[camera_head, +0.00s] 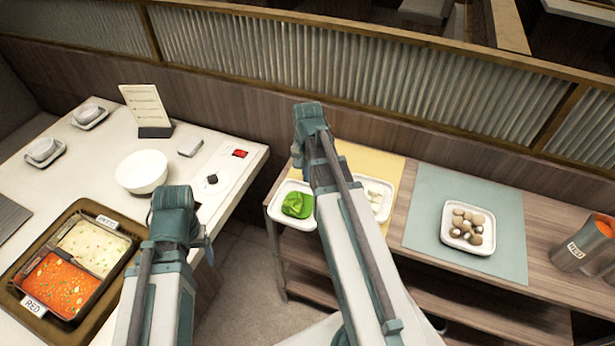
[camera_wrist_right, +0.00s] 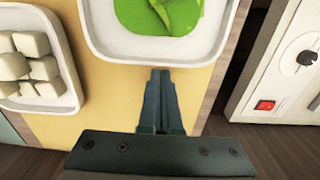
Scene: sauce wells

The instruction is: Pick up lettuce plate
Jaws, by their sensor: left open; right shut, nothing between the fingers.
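The lettuce plate (camera_head: 277,210) is a white square plate with green lettuce (camera_head: 298,205) on it, at the left end of the wooden side shelf. It also shows at the top of the right wrist view (camera_wrist_right: 160,50), cut off by the edge. My right gripper (camera_wrist_right: 160,74) is shut and empty, its fingertips close to the plate's near rim; I cannot tell whether they touch. In the head view my right arm covers part of the shelf beside the plate. My left gripper (camera_head: 178,212) is over the white table's right side, open, its fingertips mostly hidden.
A plate of white cubes (camera_wrist_right: 40,104) stands close beside the lettuce plate on a yellow mat (camera_wrist_right: 110,130). A mushroom plate (camera_head: 468,246) and metal container (camera_head: 586,244) are farther right. The hot pot (camera_head: 92,262) and white bowl (camera_head: 142,170) are on the left table.

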